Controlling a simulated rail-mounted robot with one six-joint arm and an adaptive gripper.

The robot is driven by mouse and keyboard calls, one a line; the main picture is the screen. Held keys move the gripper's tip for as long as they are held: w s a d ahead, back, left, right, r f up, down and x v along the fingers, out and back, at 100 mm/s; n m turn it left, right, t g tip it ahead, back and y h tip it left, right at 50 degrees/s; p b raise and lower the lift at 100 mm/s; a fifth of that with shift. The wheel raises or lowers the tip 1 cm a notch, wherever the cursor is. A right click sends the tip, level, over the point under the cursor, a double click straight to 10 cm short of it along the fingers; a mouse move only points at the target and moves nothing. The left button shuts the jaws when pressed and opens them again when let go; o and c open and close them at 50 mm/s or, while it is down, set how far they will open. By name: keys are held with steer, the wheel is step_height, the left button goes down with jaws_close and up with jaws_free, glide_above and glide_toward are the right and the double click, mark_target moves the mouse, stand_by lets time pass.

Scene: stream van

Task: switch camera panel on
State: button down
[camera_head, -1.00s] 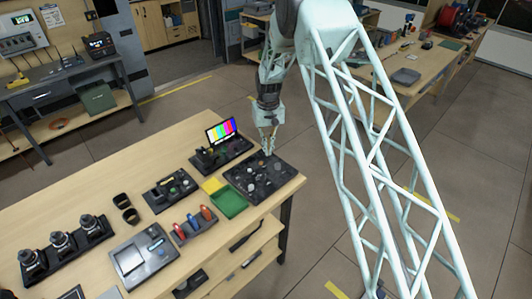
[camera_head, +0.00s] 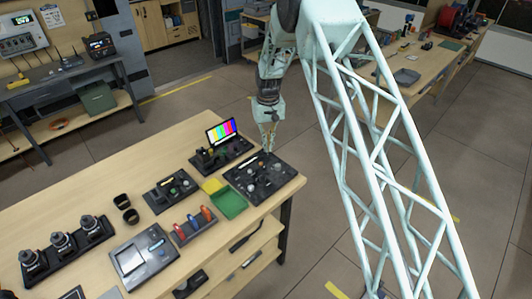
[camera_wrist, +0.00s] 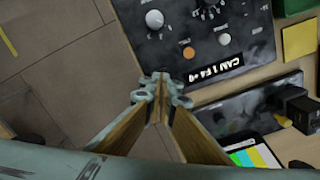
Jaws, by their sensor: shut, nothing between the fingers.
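The camera panel (camera_head: 262,186) is a dark flat box with several knobs near the right end of the table. In the wrist view the camera panel (camera_wrist: 252,52) shows a grey knob, an orange round button (camera_wrist: 188,52), another knob and a white label that seems to read "CAM 1". My gripper (camera_head: 270,150) is over the far edge of the panel. In the wrist view my gripper (camera_wrist: 161,80) is shut and empty, its tips just beside the panel's edge in the picture, left of the orange button. I cannot tell whether it touches anything.
A unit with a colour-bar screen (camera_head: 221,131) stands just left of the panel. A green tray (camera_head: 230,205), a yellow pad (camera_head: 212,186), a switch box with coloured levers (camera_head: 193,224) and a small knob box (camera_head: 170,190) are nearby. The table (camera_head: 90,210) has bare wood between them.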

steer(key=shift+r+p, duration=0.4)
steer(key=shift+r, duration=1.8)
steer(key=shift+r, duration=0.2)
step_height(320, 180, up, 12)
steer(key=b, duration=0.2)
glide_above(268, 154)
steer(key=s+d, duration=0.4)
steer(key=d, duration=0.1)
steer(key=s+d+r+t+b, duration=0.1)
steer(key=s+d+r+b, duration=0.1)
steer(key=s+d+r, duration=0.35)
steer(key=s+d+r+m+t+b, duration=0.15)
steer(key=s+d+r+b, duration=0.35)
steer(key=s+r, duration=0.95)
steer(key=s+d+r+b, duration=0.1)
steer(key=s+d, duration=0.2)
steer(key=s, duration=0.6)
steer(key=s+d+r+b, duration=0.15)
steer(key=s+d, duration=0.25)
steer(key=s, duration=0.5)
steer(key=s+d+f+m+b, duration=0.1)
steer(key=s+f, duration=0.1)
steer(key=s, duration=0.8)
steer(key=s+d+f+m+t+b, duration=0.1)
steer(key=s+d+f+b, duration=0.1)
steer(key=s, duration=0.9)
steer(key=shift+s+d+f, duration=0.2)
steer(key=shift+s+f, duration=0.1)
steer(key=shift+f, duration=0.45)
